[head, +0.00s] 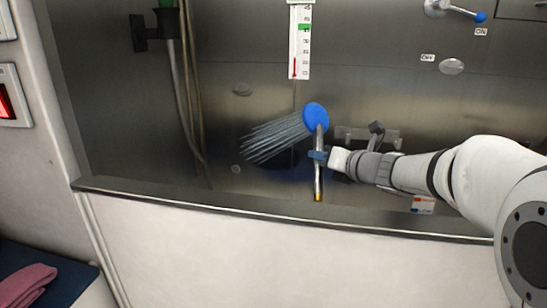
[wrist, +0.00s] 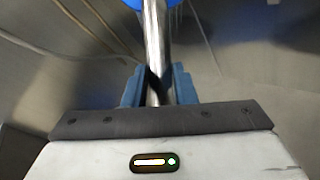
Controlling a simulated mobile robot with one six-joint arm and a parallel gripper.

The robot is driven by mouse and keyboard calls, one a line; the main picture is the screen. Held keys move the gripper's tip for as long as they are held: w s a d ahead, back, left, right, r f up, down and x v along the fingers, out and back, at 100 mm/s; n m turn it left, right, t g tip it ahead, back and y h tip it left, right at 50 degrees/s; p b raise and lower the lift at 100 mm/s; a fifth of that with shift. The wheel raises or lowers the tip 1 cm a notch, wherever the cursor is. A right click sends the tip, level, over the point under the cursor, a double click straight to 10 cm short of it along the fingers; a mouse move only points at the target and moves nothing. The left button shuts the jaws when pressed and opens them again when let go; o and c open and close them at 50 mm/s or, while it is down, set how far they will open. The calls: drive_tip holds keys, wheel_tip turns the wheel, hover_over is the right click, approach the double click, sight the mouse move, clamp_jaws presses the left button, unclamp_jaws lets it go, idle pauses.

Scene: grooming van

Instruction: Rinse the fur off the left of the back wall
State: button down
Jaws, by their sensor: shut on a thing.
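My gripper (head: 319,157) is shut on the metal handle of a shower head (head: 316,117) with a round blue face. The shower head is upright above the tub. A spray of water (head: 273,138) fans from it to the left and slightly down, in front of the left part of the steel back wall (head: 235,50). In the wrist view the blue fingers of my gripper (wrist: 159,88) close around the handle (wrist: 156,42). I cannot make out any fur on the wall.
The tub's front rim (head: 240,206) runs below the shower head. Hoses (head: 180,90) hang at the left. A thermometer (head: 299,42) is above, and a blue-tipped lever (head: 455,10) is at upper right. A pink towel (head: 25,284) lies lower left.

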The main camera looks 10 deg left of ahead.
idle(0.3)
drive_tip(key=shift+a, duration=0.55)
drive_tip(key=shift+d, duration=0.15)
drive_tip(key=shift+d, duration=0.5)
drive_tip(key=shift+r, duration=0.1)
wheel_tip(320, 180, up, 7)
drive_tip(key=p, duration=0.7)
